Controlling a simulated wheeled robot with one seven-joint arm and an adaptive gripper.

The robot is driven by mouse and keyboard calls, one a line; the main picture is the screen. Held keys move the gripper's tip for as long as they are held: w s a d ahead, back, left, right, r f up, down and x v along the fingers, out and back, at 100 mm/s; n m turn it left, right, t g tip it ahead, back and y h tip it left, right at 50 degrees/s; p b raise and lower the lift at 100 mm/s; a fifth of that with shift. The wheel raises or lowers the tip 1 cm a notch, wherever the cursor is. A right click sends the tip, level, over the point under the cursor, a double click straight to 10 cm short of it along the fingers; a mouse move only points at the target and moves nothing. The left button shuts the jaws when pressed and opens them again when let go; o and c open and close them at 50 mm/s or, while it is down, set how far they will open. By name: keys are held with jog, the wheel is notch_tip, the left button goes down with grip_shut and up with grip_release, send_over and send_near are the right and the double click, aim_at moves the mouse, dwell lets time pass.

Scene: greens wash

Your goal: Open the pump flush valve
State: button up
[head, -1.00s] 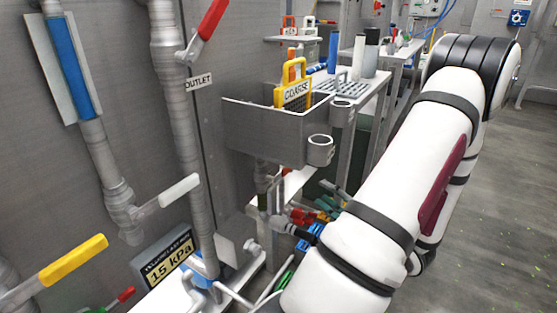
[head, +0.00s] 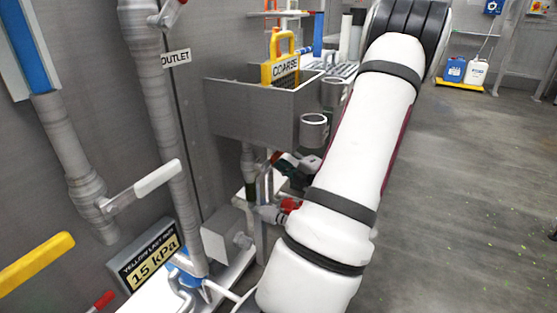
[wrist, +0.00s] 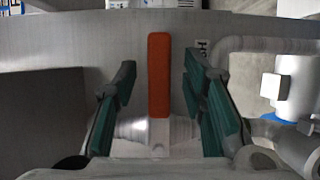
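An orange-red lever handle (wrist: 159,75) stands upright in the wrist view, above a grey fitting (wrist: 155,132). I cannot tell for sure that it is the pump flush valve's. My gripper (wrist: 159,98) is open, with one green finger on each side of the handle and gaps between. In the head view a dark green part (head: 292,174), likely my gripper, shows below the grey sink; the arm hides most of it.
A white lever (head: 155,178), a yellow lever (head: 35,262) and a display (head: 147,262) reading 15 kPa are at left. The grey sink (head: 250,112) holds a yellow COARSE screen (head: 281,68).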

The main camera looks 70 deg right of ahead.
jog(key=shift+x, duration=1.05)
grip_shut()
jog(key=shift+r, duration=0.1)
